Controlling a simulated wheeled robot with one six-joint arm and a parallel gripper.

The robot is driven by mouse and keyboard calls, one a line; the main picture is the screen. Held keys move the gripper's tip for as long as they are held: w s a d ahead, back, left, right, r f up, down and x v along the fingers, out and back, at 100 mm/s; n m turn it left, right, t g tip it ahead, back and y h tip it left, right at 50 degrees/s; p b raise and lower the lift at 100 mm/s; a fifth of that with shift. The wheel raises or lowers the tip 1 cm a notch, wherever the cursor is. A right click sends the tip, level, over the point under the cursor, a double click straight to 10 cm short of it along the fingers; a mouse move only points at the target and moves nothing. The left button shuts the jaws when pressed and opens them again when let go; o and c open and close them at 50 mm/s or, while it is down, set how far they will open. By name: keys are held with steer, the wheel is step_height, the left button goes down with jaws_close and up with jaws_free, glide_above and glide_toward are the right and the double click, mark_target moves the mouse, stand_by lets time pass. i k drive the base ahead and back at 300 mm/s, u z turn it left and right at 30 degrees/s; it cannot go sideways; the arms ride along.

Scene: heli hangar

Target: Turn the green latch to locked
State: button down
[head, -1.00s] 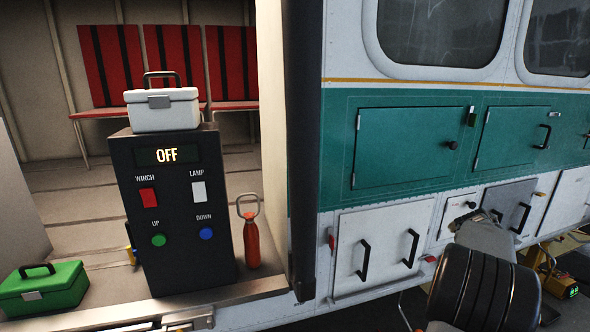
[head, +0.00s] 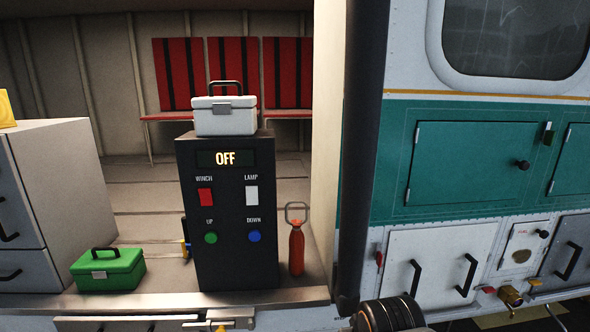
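A small green latch (head: 548,134) with a pale top sits on the teal side of the helicopter, just right of the upper corner of a closed teal hatch door (head: 465,163). It looks upright, but it is too small to tell whether it is at locked. The hatch has a round black knob (head: 522,165). My gripper is not in view; only a black rounded link of my arm shows at the bottom edge, well below and left of the latch.
A black control box (head: 232,267) reading OFF stands in the open doorway at left, with a white case (head: 226,122) on top. A green toolbox (head: 108,271) and a red bottle (head: 297,252) flank it. A dark door post (head: 362,150) stands left of the hatch.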

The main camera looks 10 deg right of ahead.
mark_target(548, 135)
steer(key=z, duration=3.15)
steer(key=i, duration=1.5)
steer(key=u, duration=3.3)
